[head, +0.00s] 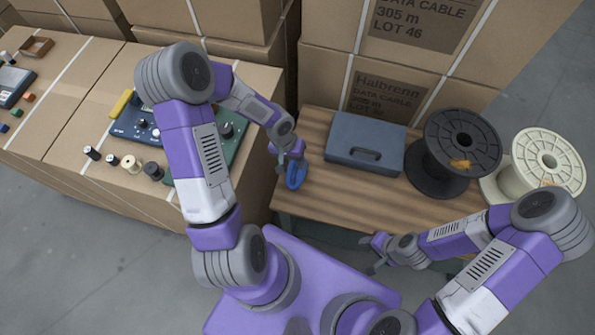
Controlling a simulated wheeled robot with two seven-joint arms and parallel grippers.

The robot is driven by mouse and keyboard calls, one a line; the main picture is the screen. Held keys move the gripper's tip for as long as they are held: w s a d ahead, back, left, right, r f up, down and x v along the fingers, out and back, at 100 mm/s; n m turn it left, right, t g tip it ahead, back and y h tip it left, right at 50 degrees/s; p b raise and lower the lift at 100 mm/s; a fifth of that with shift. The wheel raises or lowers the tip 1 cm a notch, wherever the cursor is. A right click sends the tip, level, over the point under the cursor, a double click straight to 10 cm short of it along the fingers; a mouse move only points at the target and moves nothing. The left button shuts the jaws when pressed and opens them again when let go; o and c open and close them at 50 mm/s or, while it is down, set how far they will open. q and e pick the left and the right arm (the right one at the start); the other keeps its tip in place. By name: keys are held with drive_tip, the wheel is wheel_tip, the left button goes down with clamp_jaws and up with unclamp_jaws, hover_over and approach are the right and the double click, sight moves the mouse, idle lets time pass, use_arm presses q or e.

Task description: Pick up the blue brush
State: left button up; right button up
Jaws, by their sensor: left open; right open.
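A small blue rounded object (296,175), the only loose bright-blue thing near a gripper, is at the left end of the wooden table. It looks like the blue brush, but its bristles cannot be made out. My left gripper (289,165) is open right at it, pointing down and overlapping its left side. Whether the fingers touch it cannot be told. My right gripper (372,254) is open and empty in front of the table's front edge, well away from the blue object.
A blue-grey case (364,144), a black spool (455,150) and a cream spool (540,165) stand on the wooden table (335,205). Cardboard boxes (405,85) rise behind. Boxes at left carry a green panel (226,148) and several small parts. The table's front middle is clear.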

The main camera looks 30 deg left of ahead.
sight(296, 166)
use_arm(q)
drive_tip(key=f, duration=0.1)
drive_tip(key=f+b, duration=0.1)
drive_tip(key=f, duration=0.1)
drive_tip(key=f+b, duration=0.1)
drive_tip(key=shift+w+d+f, duration=0.2)
drive_tip(key=shift+w+d, duration=0.1)
drive_tip(key=shift+d, duration=0.05)
clamp_jaws()
